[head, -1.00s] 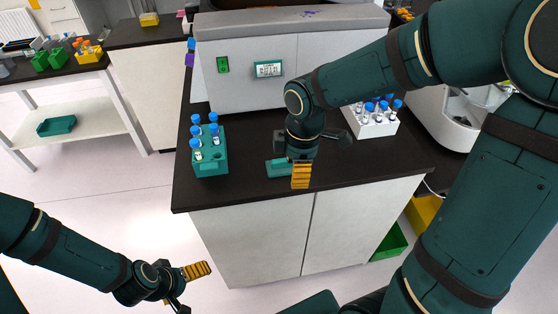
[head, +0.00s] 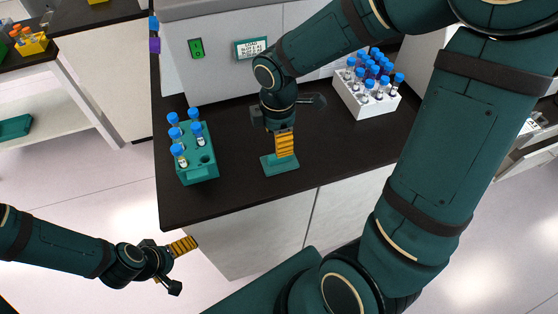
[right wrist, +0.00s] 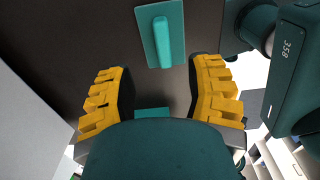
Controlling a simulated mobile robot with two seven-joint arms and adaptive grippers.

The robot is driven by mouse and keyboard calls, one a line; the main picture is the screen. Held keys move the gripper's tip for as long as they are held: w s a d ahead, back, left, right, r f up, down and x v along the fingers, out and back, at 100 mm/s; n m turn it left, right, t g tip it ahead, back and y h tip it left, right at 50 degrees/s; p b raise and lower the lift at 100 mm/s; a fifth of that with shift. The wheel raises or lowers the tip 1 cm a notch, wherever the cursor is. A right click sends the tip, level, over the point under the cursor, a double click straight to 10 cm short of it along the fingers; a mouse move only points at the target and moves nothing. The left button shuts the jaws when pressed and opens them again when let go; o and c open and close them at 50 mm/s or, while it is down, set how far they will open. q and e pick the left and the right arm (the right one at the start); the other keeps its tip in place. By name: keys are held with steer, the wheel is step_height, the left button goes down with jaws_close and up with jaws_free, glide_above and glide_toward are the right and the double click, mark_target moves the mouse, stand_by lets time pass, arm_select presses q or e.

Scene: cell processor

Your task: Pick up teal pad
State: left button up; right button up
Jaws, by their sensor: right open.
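The teal pad (head: 280,163) lies on the black bench top near its front edge. It also shows in the right wrist view as a flat teal plate with a raised bar (right wrist: 150,40), ahead of the fingers. My right gripper (head: 284,143) is over the pad, pointing down. In the right wrist view my right gripper (right wrist: 162,95) is open, its yellow fingers wide apart with nothing gripped. Whether a finger touches the pad is unclear. My left gripper (head: 180,265) is low at the left, away from the bench, with its fingers apart and empty.
A teal rack (head: 200,174) with several blue-capped tubes stands left of the pad. A white rack (head: 364,105) of capped tubes stands at the right. The grey machine (head: 215,75) with a small display rises behind.

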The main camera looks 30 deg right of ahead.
steer(key=shift+f, duration=0.7)
steer(key=shift+s+f+b, duration=0.15)
steer(key=shift+f+b, duration=0.35)
steer(key=shift+f, duration=0.95)
steer(key=shift+s+f+b, duration=0.1)
steer(key=shift+f+b, duration=0.4)
steer(key=shift+f, duration=0.95)
steer(key=shift+r, duration=0.1)
jaws_close()
